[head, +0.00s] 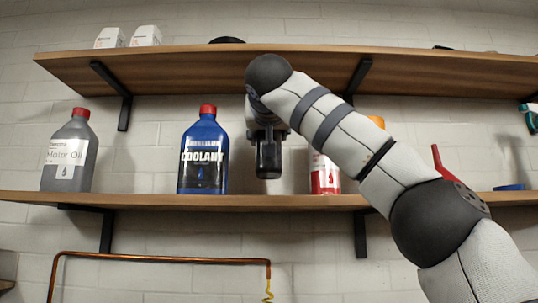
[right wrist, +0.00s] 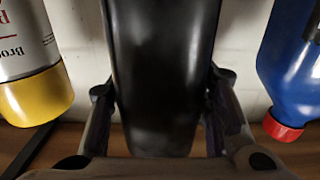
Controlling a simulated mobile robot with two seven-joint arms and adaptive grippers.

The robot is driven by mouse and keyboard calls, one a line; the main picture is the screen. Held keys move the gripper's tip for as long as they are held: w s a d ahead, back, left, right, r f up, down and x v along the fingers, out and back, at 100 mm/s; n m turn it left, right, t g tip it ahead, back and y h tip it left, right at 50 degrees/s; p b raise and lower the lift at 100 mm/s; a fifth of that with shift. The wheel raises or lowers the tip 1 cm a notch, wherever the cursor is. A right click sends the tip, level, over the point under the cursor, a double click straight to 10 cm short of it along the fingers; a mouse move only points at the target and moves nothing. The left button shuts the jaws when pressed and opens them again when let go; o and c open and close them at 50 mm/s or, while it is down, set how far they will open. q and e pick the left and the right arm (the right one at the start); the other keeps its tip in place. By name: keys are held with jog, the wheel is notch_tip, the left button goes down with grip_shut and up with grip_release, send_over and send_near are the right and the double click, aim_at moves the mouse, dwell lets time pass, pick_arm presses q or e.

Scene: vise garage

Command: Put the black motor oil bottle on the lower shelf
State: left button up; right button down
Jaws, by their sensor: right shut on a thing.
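The black motor oil bottle (right wrist: 160,70) fills the middle of the right wrist view, between the two fingers of my right gripper (right wrist: 162,105), which is shut on it. In the head view my right gripper (head: 268,138) reaches in between the shelves, and a dark shape that looks like the bottle (head: 268,163) shows below it. The lower shelf (head: 240,202) runs under it. The dark shape's lower end appears just above the shelf's front edge; I cannot tell whether it touches the shelf. My left gripper is not in view.
A blue coolant bottle (head: 203,155) stands left of the gripper, and a red-and-white can (head: 324,177) stands right, partly behind my arm. A grey motor oil bottle (head: 70,152) stands far left. The upper shelf (head: 200,68) hangs overhead, with dark brackets (head: 112,92).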

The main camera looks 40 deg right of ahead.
notch_tip(320, 180, down, 4)
jog(key=shift+r, duration=0.1)
jog(key=shift+w+d+f, duration=0.1)
jog(key=shift+d+f, duration=0.05)
jog(key=shift+f, duration=0.2)
jog(key=c, duration=0.8)
grip_release()
jog(key=shift+f, duration=0.2)
jog(key=shift+c, duration=0.2)
jog(key=shift+r, duration=0.2)
jog(key=v, duration=1.2)
